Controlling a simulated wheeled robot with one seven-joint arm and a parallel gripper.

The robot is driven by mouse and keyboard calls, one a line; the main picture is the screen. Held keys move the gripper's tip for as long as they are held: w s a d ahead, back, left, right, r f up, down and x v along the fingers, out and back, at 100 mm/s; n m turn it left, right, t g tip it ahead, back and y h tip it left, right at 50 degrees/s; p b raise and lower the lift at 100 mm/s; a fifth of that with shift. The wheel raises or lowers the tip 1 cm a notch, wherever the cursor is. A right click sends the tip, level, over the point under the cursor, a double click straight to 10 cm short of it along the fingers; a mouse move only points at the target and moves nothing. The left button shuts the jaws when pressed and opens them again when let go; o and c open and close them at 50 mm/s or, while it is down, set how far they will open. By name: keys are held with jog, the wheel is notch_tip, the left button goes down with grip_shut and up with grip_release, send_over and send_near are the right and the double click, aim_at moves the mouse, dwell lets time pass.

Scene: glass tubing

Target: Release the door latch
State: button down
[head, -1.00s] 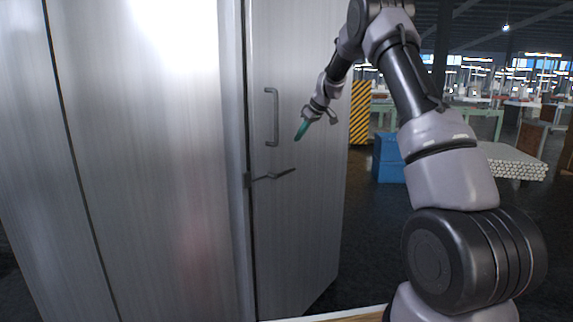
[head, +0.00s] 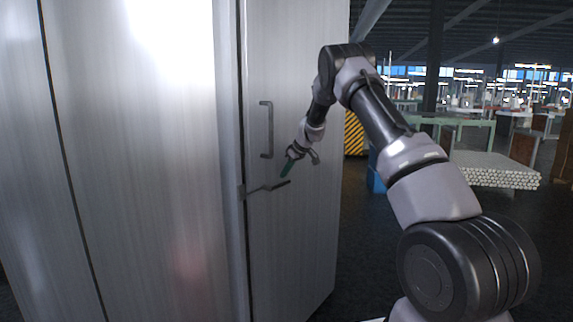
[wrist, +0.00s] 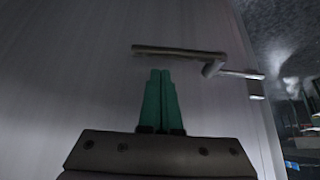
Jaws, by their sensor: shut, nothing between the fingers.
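The metal door (head: 300,240) has a thin latch lever (head: 267,187) low on its face, reaching from the left edge of the door with its dark end tilted up to the right. My gripper (head: 285,174) has green fingers, shut and empty, just above the lever's dark end in the head view. In the wrist view the shut fingertips (wrist: 160,72) point at the lever bar (wrist: 178,51), which lies across the view just beyond them. The bar bends at a pivot on the right. I cannot tell whether the fingertips touch it.
A vertical pull handle (head: 267,130) is on the door above the latch. A large plain cabinet panel (head: 140,180) stands to the left.

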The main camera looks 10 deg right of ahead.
jog(key=shift+s+f, duration=0.1)
jog(key=shift+f, duration=0.5)
